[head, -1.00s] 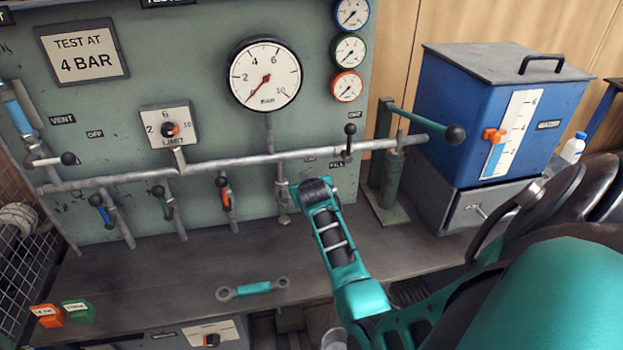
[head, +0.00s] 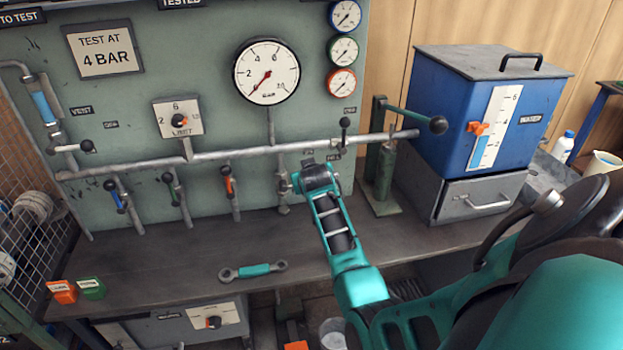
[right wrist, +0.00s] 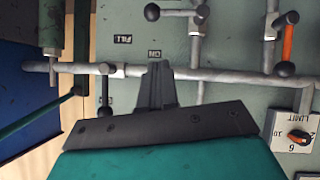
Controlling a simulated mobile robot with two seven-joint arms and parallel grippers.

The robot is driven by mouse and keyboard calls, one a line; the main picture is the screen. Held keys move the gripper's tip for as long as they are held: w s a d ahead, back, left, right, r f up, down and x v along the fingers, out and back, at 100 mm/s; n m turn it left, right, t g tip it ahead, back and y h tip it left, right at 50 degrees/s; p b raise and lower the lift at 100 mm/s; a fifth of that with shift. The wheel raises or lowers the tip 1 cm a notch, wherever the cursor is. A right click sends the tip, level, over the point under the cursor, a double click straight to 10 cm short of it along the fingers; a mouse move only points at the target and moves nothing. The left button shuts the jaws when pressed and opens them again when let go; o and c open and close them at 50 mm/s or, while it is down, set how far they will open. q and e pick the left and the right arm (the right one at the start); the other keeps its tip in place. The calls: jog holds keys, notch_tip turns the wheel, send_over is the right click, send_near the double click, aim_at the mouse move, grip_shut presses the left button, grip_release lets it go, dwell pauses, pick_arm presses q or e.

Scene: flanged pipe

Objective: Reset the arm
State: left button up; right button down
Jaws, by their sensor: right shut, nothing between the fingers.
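My right arm (head: 340,240) comes in from the right in the head view, its far end in front of the lower pipework of the test panel. My right gripper shows in the right wrist view (right wrist: 158,72), where its dark fingers are shut with nothing between them. They point at the grey panel (right wrist: 150,15), overlapping the horizontal pipe (right wrist: 235,76) in the picture; I cannot tell the exact gap. In the head view the fingers are hidden by the arm's end. My left gripper is not in view.
The panel carries a large gauge (head: 267,71) and several lever valves. A green pump lever (head: 415,117) and blue tank (head: 490,110) stand right.

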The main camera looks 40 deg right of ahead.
dwell(0.6)
jog(key=s+a+f+n+y, duration=0.2)
jog(key=s+a+f+y, duration=0.1)
jog(key=s+a, duration=0.5)
jog(key=s+a+f+n+t+y, duration=0.1)
jog(key=s+a+f+n+y, duration=0.2)
jog(key=s+a, duration=0.5)
jog(key=s+a+f+n+y, duration=0.2)
jog(key=s+a+f, duration=0.3)
jog(key=a, duration=0.9)
jog(key=s+y, duration=0.1)
jog(key=s, duration=0.2)
jog(key=shift+s+a+f+t, duration=0.2)
jog(key=shift+s+f+t, duration=0.1)
jog(key=shift+s+t, duration=0.1)
